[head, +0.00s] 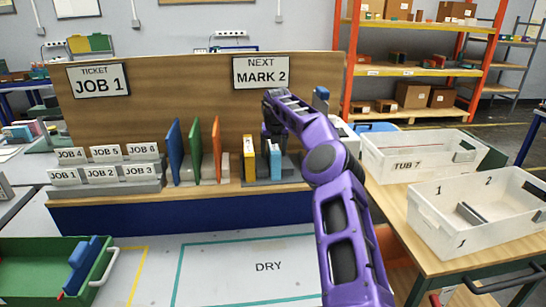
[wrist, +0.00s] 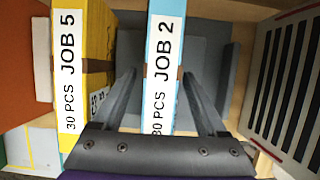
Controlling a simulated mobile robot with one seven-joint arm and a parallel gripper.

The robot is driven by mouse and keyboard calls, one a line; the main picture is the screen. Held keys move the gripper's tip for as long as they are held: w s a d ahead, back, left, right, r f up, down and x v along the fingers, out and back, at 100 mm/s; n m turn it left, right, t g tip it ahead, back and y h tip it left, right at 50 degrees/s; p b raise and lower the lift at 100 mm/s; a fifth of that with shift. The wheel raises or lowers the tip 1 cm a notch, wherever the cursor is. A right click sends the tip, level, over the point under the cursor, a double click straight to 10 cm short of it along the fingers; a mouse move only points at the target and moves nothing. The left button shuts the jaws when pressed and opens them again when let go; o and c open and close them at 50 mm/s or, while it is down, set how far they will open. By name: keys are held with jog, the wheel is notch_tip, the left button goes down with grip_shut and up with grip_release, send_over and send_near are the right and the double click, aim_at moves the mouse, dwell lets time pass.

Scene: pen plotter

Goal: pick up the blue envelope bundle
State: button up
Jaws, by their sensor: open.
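The blue envelope bundle (wrist: 178,40) stands upright in the wrist view, light blue with a white label reading "30 PCS JOB 2" and a brown band. It also shows in the head view (head: 275,162), in a grey holder on the wooden shelf. My gripper (wrist: 162,80) is open, with one finger on each side of the bundle and a gap on both sides. In the head view my purple arm reaches over the shelf, and the gripper (head: 272,132) is just above the bundle, its fingertips partly hidden.
A yellow bundle (wrist: 97,45) labelled JOB 5 stands close on the left. Blue (head: 175,150), green (head: 196,150) and orange (head: 217,150) boards stand further left. A wooden back panel (head: 180,85) rises behind. White tubs (head: 415,160) are at right. The DRY area (head: 225,270) is clear.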

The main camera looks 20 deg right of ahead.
grip_shut()
dwell(0.3)
jog(key=shift+r, duration=0.15)
